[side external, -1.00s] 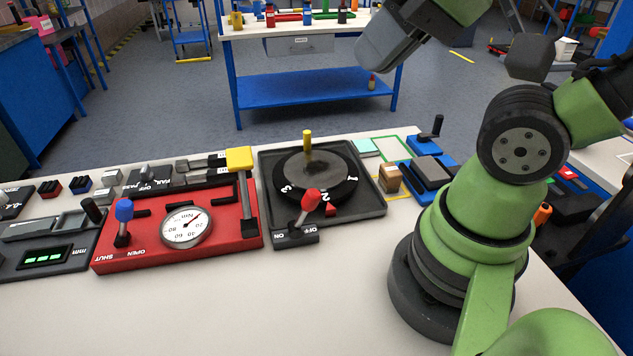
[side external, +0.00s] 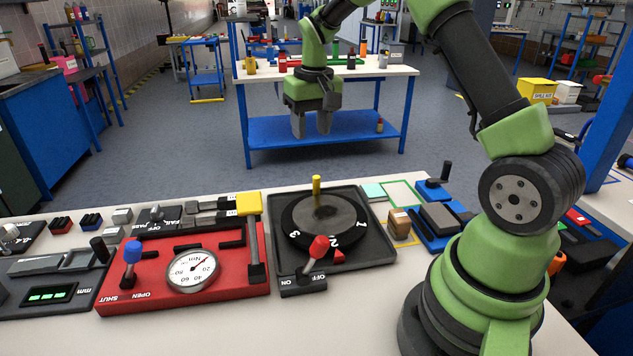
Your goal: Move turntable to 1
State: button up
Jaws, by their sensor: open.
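The turntable (side external: 324,226) is a dark round disc with a grey top, set in a black square tray (side external: 368,237). A yellow peg (side external: 316,186) stands upright near its back rim. White numbers 1, 2 and 3 run around the front rim. A red pointer (side external: 338,257) on the tray lies at the front right, closest to the 2. A red-knobbed ON/OFF lever (side external: 316,250) stands in front and partly covers the rim. My gripper (side external: 311,131) is open and empty, its fingers pointing down, high above the peg in the picture and apart from it.
A red panel (side external: 217,285) with a gauge, a blue-knobbed lever and a tall yellow-topped handle (side external: 249,204) stands left of the turntable. Wooden blocks (side external: 400,222) and a blue fixture (side external: 424,232) are to the right. The bench front is clear.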

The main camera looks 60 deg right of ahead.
send_over(317, 177)
jog(key=shift+g, duration=0.4)
notch_tip(317, 177, down, 5)
jog(key=shift+r, duration=0.2)
notch_tip(317, 177, down, 10)
jog(key=shift+r, duration=0.1)
grip_shut()
